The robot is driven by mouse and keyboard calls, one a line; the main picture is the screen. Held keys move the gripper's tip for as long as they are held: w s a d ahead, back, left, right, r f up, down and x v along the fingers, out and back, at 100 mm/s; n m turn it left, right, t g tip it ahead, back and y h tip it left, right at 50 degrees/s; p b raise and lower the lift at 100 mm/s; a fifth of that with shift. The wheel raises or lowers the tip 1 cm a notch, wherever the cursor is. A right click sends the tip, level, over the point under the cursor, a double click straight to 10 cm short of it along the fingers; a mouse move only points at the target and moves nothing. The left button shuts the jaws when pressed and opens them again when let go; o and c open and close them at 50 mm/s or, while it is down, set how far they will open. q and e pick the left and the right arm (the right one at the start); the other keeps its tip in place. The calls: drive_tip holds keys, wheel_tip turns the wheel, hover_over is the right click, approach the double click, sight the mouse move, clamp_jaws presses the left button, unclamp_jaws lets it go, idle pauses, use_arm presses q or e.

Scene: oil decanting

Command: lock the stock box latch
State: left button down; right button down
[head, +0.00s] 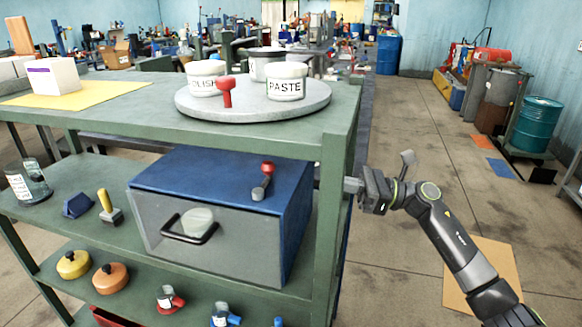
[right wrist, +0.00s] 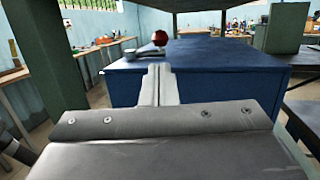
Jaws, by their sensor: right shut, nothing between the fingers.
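The stock box (head: 225,175) is blue with a grey front panel and a black handle (head: 188,228), and sits on the middle shelf under the table top. Its latch (head: 262,182) is a small grey lever with a red knob, on the top near the front right corner. The knob (right wrist: 160,38) and the blue top (right wrist: 215,55) also show in the right wrist view. My right gripper (head: 352,185) is shut and empty, to the right of the box by the green shelf post, apart from the latch. Its fingers (right wrist: 158,84) point toward the knob. My left gripper is out of view.
The green shelf post (head: 333,215) stands between my right arm and the box in the head view. A round grey turntable (head: 253,112) with tubs is on the table top above. Several stoppers and small items lie on the shelves.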

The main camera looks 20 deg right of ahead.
sight(284, 180)
drive_tip(key=p+x, duration=0.3)
drive_tip(key=x, duration=0.5)
drive_tip(key=shift+w+a+r, duration=0.1)
drive_tip(key=shift+a+r, duration=0.15)
drive_tip(key=shift+a, duration=0.05)
drive_tip(key=shift+w+a+p, duration=0.2)
drive_tip(key=shift+a+p, duration=0.15)
drive_tip(key=shift+a, duration=0.1)
drive_tip(key=shift+f, duration=0.1)
drive_tip(key=b, duration=0.1)
drive_tip(key=w+b, duration=0.1)
drive_tip(key=b, duration=0.1)
drive_tip(key=shift+a+f, duration=0.2)
drive_tip(key=shift+a, duration=0.05)
drive_tip(key=shift+w+a+b, duration=0.2)
drive_tip(key=shift+w+b, duration=0.15)
drive_tip(key=shift+b, duration=0.4)
drive_tip(key=shift+w+a+r, duration=0.1)
drive_tip(key=shift+r, duration=0.1)
